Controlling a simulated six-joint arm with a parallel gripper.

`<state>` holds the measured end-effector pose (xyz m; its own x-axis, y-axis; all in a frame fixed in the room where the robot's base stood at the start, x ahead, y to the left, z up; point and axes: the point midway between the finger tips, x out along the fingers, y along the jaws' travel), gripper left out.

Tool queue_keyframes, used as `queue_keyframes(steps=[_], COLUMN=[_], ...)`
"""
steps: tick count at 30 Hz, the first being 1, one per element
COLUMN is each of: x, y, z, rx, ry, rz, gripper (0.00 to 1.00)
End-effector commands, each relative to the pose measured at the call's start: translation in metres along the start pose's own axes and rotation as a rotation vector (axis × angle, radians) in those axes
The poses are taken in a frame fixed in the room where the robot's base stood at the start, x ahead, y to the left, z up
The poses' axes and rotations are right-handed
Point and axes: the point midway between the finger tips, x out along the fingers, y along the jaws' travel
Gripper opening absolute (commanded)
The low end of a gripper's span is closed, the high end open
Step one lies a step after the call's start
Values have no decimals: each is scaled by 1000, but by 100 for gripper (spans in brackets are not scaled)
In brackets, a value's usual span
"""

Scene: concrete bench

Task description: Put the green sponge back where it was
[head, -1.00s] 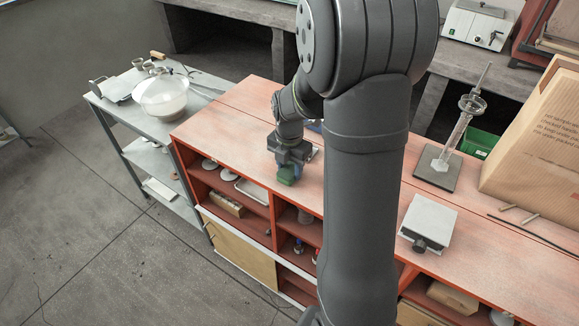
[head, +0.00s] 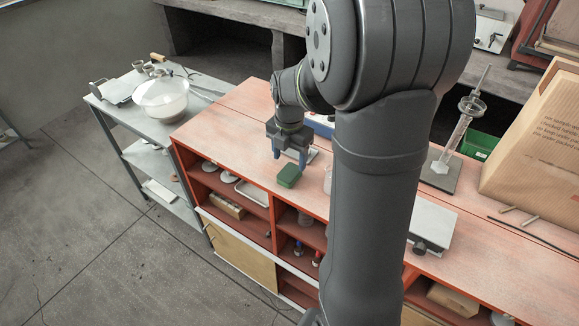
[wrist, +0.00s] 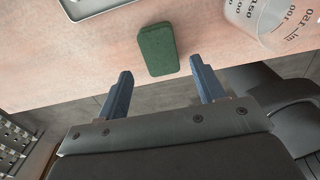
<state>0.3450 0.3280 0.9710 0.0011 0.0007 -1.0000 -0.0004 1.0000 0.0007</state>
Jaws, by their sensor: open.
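The green sponge (head: 289,175) lies on the red bench top near its front edge. In the wrist view the sponge (wrist: 158,49) rests flat on the bench, just beyond my fingertips and apart from them. My gripper (head: 290,157) is open and empty, raised above and behind the sponge in the head view. Its two blue fingers stand wide apart in the wrist view (wrist: 161,77). Nothing is held between them.
A clear measuring beaker (wrist: 262,20) stands right of the sponge, and a pale metal tray (wrist: 92,6) lies to its left in the wrist view. The bench's front edge is close to the sponge. A blue device (head: 320,124) sits behind my gripper.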

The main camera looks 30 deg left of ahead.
Motion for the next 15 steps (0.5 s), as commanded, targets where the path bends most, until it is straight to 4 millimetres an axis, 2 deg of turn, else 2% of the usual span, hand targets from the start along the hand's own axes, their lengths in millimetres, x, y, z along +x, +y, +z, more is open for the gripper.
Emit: queue_keyframes(steps=[1, 6, 10, 15], x=[-13, -45, -61, -68], y=[1, 0, 0, 0], z=[0, 0, 0, 0], rx=[0, 0, 0, 0], ry=[-3, -2, -1, 1], rz=[3, 2, 1, -1], gripper=[62, 62, 62, 62])
